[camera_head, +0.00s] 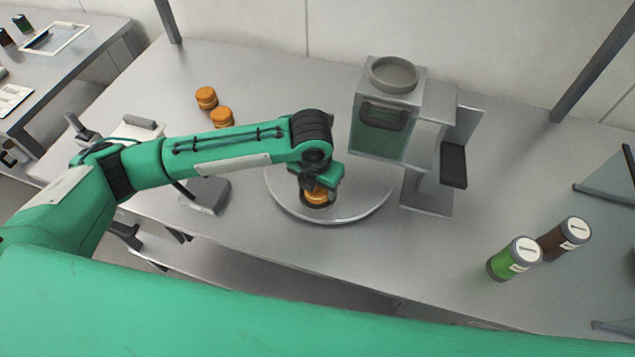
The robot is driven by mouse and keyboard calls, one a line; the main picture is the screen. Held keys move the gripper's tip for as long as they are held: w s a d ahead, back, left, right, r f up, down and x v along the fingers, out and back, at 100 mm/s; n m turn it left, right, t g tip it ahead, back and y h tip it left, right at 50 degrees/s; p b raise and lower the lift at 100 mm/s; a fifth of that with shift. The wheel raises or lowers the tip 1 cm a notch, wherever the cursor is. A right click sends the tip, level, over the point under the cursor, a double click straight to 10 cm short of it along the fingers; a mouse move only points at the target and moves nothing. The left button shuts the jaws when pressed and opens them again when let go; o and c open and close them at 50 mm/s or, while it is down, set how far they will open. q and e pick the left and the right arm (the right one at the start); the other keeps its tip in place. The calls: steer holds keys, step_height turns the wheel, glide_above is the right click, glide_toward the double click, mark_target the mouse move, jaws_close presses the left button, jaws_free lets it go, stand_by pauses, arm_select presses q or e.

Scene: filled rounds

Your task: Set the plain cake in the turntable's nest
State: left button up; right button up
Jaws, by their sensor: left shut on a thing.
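My left gripper (318,188) points down over the turntable (364,206), a pale round plate in the middle of the steel table. It is shut on the plain cake (317,197), a small orange-brown round, at the plate's near-middle part. A dark ring, seemingly the nest (318,206), shows around the cake's lower edge. The gripper and wrist hide the cake's top and part of the plate. I cannot tell whether the cake rests fully on the nest's floor. My right gripper is not in view.
Two more orange-brown cakes (207,97) stand at the back left. A grey dispenser with a green window (381,140) stands close at the turntable's right. A green jar (514,259) and a brown jar (566,237) stand at the right. The table between dispenser and jars is clear.

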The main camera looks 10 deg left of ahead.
arm_select(q)
steer(key=shift+s+f, duration=0.3)
steer(key=shift+f, duration=0.4)
steer(key=o, duration=0.6)
steer(key=shift+s+f, duration=0.1)
steer(key=shift+o, duration=0.5)
steer(key=shift+w+r, duration=0.2)
steer(key=shift+r, duration=0.35)
steer(key=r+b, duration=0.1)
steer(key=r, duration=0.6)
steer(key=r+b, duration=0.1)
steer(key=r, duration=0.3)
steer(key=shift+s+a+r+b, duration=0.15)
steer(key=shift+s+r+b, duration=0.15)
steer(key=shift+s, duration=0.1)
steer(key=shift+s+r, duration=0.1)
steer(key=shift+r, duration=0.35)
